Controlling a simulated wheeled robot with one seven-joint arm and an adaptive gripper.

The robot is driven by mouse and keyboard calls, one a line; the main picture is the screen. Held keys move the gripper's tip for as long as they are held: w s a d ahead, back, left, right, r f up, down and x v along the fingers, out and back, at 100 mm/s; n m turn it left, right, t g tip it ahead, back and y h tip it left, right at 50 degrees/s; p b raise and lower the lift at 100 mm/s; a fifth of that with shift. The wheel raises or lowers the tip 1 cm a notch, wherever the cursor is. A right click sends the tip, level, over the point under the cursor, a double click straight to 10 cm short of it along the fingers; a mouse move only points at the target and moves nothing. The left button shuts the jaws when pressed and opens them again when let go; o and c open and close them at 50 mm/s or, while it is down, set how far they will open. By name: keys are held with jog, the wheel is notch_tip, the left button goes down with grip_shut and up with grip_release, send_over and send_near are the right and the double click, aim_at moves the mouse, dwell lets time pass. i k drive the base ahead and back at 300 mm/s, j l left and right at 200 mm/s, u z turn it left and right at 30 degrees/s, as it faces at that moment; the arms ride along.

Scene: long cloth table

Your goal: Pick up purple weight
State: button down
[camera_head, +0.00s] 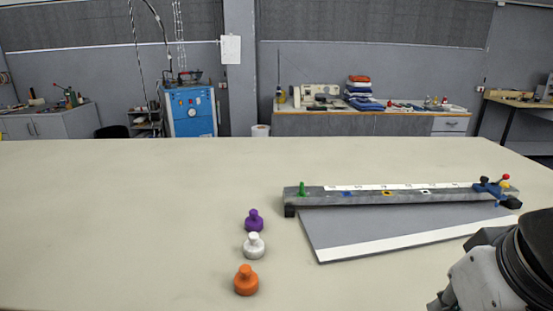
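The purple weight (254,221) stands upright on the table, the farthest of a row of three knobbed weights. The white weight (254,246) stands just in front of it, and the orange weight (246,281) stands nearest to me. Nothing is touching the purple weight from above. Part of my arm shows at the lower right corner, well to the right of the weights. My gripper's fingers are not in the picture.
A long grey bar (400,194) with a white scale strip lies right of the weights, with a green peg (302,189) at its left end. A grey board (390,228) with a white edge lies in front of it. The table's (110,220) left side is clear.

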aim_at(254, 223)
jog(key=i+j+u, duration=0.3)
jog(key=j, duration=0.25)
jog(key=i+j+u, duration=0.3)
jog(key=i+j, duration=0.1)
jog(key=j, duration=0.1)
